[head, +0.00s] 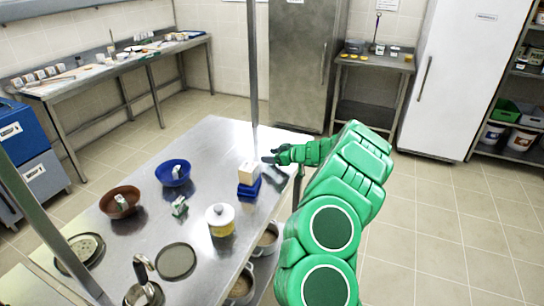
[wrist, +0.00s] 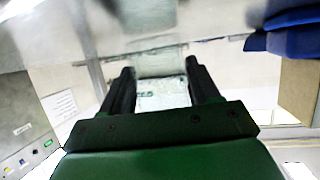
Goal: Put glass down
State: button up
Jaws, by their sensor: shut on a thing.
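My gripper (wrist: 160,72) is shut on a clear glass (wrist: 160,94), which shows between the two dark fingers in the wrist view. In the head view my gripper (head: 272,157) is at the far right part of the steel table (head: 150,240), beside a cream box on a blue block. The glass cannot be made out clearly in the head view. I cannot tell whether its base touches the table.
A cream box (head: 249,172) on a blue block (head: 249,189) stands close by.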

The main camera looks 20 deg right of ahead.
jog(key=shift+f, duration=0.15)
jog(key=o, duration=1.2)
jog(key=shift+c, duration=0.2)
jog(key=shift+f, duration=0.1)
jog(key=shift+v, duration=1.05)
jog(key=shift+o, duration=0.3)
jog(key=shift+v, duration=2.85)
